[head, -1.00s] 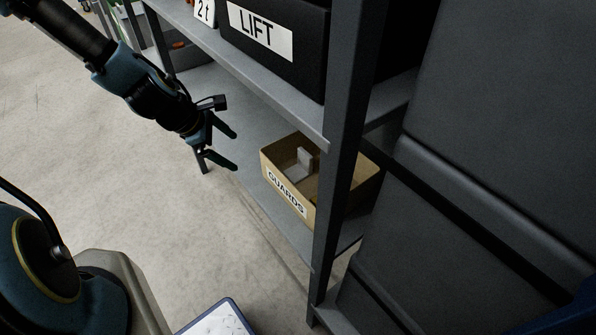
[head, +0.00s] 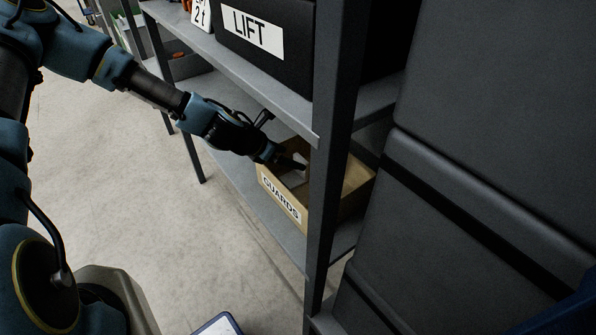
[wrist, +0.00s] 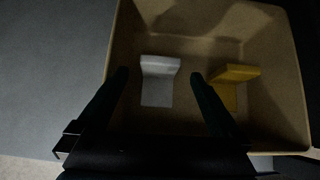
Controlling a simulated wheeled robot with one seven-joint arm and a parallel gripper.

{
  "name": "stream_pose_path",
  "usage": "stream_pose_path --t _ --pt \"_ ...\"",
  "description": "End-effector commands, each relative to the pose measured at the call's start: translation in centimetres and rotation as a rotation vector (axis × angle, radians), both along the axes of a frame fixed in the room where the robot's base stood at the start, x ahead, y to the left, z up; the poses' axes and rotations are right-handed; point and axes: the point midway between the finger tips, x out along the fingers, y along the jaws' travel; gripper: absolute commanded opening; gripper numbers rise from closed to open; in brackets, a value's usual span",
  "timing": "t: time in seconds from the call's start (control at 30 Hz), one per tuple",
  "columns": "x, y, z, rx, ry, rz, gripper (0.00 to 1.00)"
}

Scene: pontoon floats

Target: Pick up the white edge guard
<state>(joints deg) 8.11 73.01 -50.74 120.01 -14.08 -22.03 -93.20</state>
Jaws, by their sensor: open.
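In the head view my gripper (head: 296,165) reaches over the near left side of the box and covers part of the guard (head: 299,158). I cannot tell how far the fingertips are above it.
A yellow edge guard (wrist: 234,82) lies in the same box, at the right finger. The box stands on the lower grey shelf (head: 228,172). A dark upright post (head: 335,120) stands in front of it. A black LIFT bin (head: 262,40) sits on the shelf above.

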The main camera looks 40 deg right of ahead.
Motion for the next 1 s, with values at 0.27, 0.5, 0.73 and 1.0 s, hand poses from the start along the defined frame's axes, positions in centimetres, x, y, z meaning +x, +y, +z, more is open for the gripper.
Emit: stream_pose_path --t 0.27,0.5,0.73,1.0 --pt "-0.2 -2.8 -2.5 0.000 0.000 -0.003 1.00" --pt "-0.2 -3.1 -2.8 0.000 0.001 -0.001 1.00" --pt "-0.2 -3.0 -2.8 0.000 0.000 -0.001 0.80" --pt "-0.2 -3.0 -2.8 0.000 0.000 -0.001 0.49"
